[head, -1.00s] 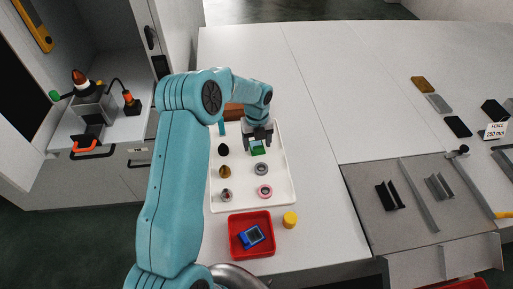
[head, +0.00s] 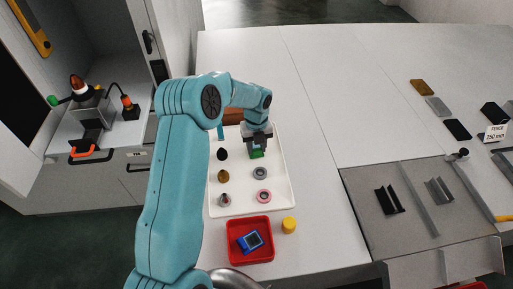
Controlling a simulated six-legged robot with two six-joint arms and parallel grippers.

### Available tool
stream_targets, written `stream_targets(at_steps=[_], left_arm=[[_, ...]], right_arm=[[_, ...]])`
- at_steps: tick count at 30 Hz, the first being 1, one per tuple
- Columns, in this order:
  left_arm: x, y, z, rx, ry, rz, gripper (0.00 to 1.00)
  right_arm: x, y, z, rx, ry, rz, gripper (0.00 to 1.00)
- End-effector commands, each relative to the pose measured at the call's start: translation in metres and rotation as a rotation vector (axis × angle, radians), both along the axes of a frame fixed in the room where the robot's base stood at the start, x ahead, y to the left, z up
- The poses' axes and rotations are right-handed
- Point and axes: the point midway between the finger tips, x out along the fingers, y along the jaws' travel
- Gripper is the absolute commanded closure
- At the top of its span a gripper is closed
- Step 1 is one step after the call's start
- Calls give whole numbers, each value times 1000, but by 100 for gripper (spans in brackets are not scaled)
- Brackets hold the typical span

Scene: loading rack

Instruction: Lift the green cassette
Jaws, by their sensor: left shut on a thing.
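The green cassette (head: 257,154) is in the upper right part of the white tray (head: 280,198) in the head view. My left gripper (head: 257,147) is over it from above, shut on it, and the fingers hide its upper part. I cannot tell whether the cassette touches the tray floor. My right gripper is not in view.
The tray also holds several small round parts, among them a pink ring (head: 263,195) and a grey ring (head: 260,173). A red bin (head: 237,257) with a blue device (head: 250,241) and a yellow cap (head: 289,225) are in front.

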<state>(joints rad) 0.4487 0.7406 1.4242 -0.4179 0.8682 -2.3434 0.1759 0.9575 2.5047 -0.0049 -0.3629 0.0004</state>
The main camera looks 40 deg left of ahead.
Motion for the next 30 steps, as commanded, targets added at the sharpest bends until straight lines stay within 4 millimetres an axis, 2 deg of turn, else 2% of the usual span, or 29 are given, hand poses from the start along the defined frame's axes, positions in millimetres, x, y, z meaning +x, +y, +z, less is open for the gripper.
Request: stream_targets(at_steps=[5,18,24,30], left_arm=[[2,0,33,3,-7,-1,92],[1,0,137,2,-8,-1,92],[1,0,169,2,-6,-1,92],[1,0,186,2,-5,0,92]], right_arm=[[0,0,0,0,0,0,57],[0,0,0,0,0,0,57],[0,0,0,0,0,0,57],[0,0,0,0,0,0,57]])
